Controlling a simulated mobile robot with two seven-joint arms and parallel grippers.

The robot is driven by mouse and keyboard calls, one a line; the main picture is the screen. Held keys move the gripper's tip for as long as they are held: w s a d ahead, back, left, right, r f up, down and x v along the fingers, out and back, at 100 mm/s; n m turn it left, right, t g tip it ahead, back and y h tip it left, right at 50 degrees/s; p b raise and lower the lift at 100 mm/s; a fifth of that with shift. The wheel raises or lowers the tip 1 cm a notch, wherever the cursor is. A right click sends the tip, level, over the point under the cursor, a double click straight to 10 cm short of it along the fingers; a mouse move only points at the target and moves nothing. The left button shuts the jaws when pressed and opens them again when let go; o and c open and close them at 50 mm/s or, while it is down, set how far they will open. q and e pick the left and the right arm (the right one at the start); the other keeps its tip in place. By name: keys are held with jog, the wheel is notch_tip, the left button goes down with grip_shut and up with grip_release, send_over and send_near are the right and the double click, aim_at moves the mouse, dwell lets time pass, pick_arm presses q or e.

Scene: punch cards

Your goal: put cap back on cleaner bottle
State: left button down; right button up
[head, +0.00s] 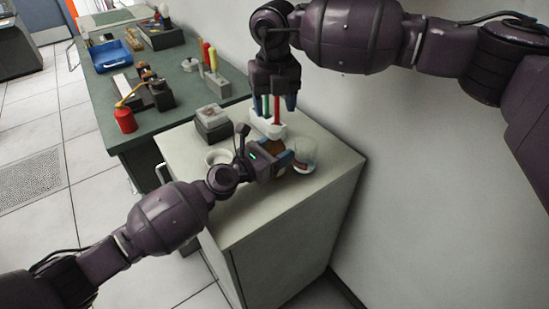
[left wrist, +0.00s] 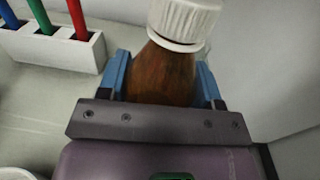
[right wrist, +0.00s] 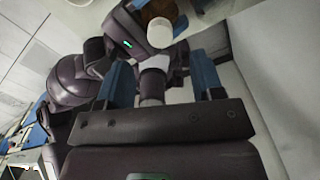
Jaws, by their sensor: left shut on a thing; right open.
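The brown cleaner bottle (left wrist: 165,75) stands between the blue fingers of my left gripper (left wrist: 163,78), which is shut on it. A white ribbed cap (left wrist: 184,20) sits over the bottle's mouth in the left wrist view; how tightly it is seated cannot be told. The cap also shows as a pale disc in the right wrist view (right wrist: 160,32). In the head view the bottle (head: 275,169) is mostly hidden by my left gripper (head: 273,163). My right gripper (head: 275,103) is open and points down above the back of the cabinet, apart from the cap.
A white holder (left wrist: 60,50) with blue, green and red sticks stands left of the bottle. In the head view, a clear jar (head: 305,155) is right of it, with a pale cup (head: 218,157) and grey box (head: 212,123) to the left. The cabinet top's front (head: 245,220) is clear.

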notch_tip(320, 180, up, 6)
dwell(0.4)
pick_arm(q)
jog(key=shift+c, duration=1)
grip_release()
jog(key=shift+s+a, duration=0.35)
jog(key=shift+a, duration=0.15)
jog(key=v, duration=0.9)
jog(key=shift+s+a, duration=0.2)
jog(key=shift+s, duration=0.05)
pick_arm(e)
jog(key=shift+r, duration=0.25)
jog(key=shift+s, duration=0.1)
